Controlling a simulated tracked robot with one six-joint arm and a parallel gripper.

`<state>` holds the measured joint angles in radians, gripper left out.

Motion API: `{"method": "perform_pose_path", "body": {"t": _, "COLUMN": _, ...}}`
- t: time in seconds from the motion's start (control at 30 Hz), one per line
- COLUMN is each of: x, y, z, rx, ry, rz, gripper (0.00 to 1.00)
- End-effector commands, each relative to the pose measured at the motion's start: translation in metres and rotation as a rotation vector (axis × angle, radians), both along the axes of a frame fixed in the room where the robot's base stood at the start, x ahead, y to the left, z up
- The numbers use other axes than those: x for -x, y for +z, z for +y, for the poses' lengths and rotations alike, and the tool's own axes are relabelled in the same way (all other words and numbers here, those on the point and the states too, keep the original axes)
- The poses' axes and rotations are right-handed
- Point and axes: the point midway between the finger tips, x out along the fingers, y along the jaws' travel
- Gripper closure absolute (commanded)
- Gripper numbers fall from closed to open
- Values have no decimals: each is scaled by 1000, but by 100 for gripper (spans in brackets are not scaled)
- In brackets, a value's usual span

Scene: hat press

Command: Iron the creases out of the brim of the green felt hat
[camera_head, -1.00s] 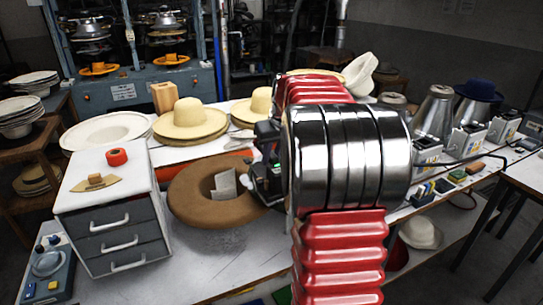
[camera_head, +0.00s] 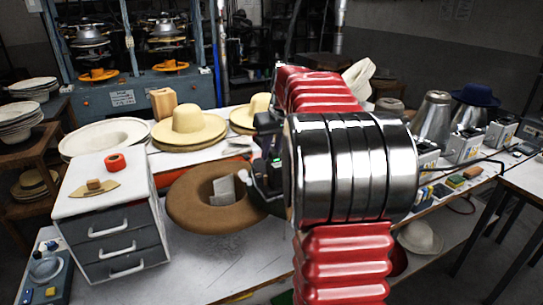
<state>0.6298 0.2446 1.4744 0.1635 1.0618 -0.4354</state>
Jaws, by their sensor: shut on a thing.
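No green felt hat shows clearly. A brown felt hat (camera_head: 213,216) lies on the table with a wide brim and an opening in its middle. A pale grey, card-like piece stands in the opening. My gripper (camera_head: 262,172) is at the right edge of the brown brim, seen from behind and partly hidden by my red and chrome arm. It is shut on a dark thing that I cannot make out. I cannot tell whether the gripper or the held thing touches the brim. No iron can be told apart.
A white drawer unit (camera_head: 112,232) stands left of the brown hat, with a red roll (camera_head: 115,162) on top. Straw hats (camera_head: 187,123) and a white hat brim (camera_head: 95,138) lie behind. Metal cones (camera_head: 432,122) stand at right. Bare table lies in front of the brown hat.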

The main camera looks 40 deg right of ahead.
Motion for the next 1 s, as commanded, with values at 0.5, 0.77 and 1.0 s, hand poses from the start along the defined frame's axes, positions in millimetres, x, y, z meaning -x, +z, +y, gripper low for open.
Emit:
{"method": "perform_pose_path", "body": {"t": 0.5, "x": -3, "y": 31, "z": 3, "rx": 5, "ry": 7, "rz": -9, "gripper": 100}}
{"method": "perform_pose_path", "body": {"t": 0.77, "x": -3, "y": 38, "z": 4, "rx": 4, "ry": 9, "rz": -7, "gripper": 100}}
{"method": "perform_pose_path", "body": {"t": 1.0, "x": -3, "y": 38, "z": 4, "rx": 4, "ry": 9, "rz": -7, "gripper": 100}}
